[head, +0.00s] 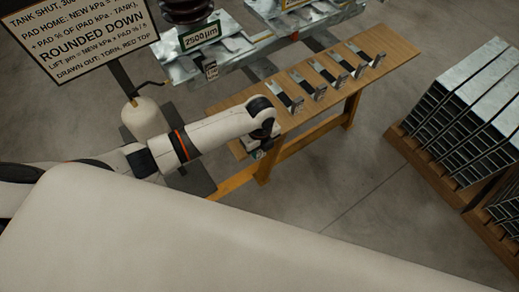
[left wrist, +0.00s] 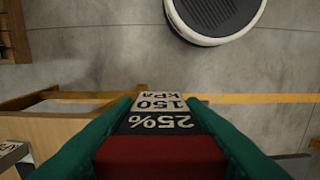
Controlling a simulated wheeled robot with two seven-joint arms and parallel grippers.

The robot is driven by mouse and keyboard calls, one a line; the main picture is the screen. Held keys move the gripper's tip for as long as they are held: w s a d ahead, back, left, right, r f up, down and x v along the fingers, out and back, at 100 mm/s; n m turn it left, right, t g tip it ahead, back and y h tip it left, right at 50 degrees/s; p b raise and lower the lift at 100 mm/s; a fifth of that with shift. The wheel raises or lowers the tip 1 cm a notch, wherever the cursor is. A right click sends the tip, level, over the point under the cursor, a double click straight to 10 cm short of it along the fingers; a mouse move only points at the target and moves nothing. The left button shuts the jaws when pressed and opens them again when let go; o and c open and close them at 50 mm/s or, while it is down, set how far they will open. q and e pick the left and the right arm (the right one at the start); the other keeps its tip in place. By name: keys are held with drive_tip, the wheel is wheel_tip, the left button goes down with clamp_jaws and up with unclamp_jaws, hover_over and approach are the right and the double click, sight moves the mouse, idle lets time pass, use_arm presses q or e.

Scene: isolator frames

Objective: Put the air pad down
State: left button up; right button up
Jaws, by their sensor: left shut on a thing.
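My left gripper (head: 262,148) is at the near left end of the wooden bench (head: 228,106), beside its edge in the head view. In the left wrist view its two green fingers (left wrist: 163,112) are shut on the air pad (left wrist: 158,122), a block with a red face and labels reading 25% and 150 kPa, upside down in that view. In the head view the wrist mostly hides the pad. I cannot tell whether the pad touches the bench. My right gripper is not in view.
Several dark pieces with metal clips (head: 297,104) stand in a row on the bench. Metal frames (head: 215,62) with a 2500 µm label stand behind. A sign (head: 85,30) and a pale tank (head: 145,118) are at left. Stacked metal profiles (head: 465,105) lie on pallets at right.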

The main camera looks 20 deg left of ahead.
use_arm(q)
wheel_tip(320, 180, down, 2)
drive_tip(key=shift+f, duration=0.1)
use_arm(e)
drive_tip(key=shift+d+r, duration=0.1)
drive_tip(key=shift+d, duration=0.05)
use_arm(q)
drive_tip(key=shift+f, duration=0.15)
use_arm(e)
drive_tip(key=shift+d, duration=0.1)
use_arm(q)
drive_tip(key=o, duration=1)
wheel_tip(320, 180, up, 12)
drive_tip(key=shift+r, duration=0.15)
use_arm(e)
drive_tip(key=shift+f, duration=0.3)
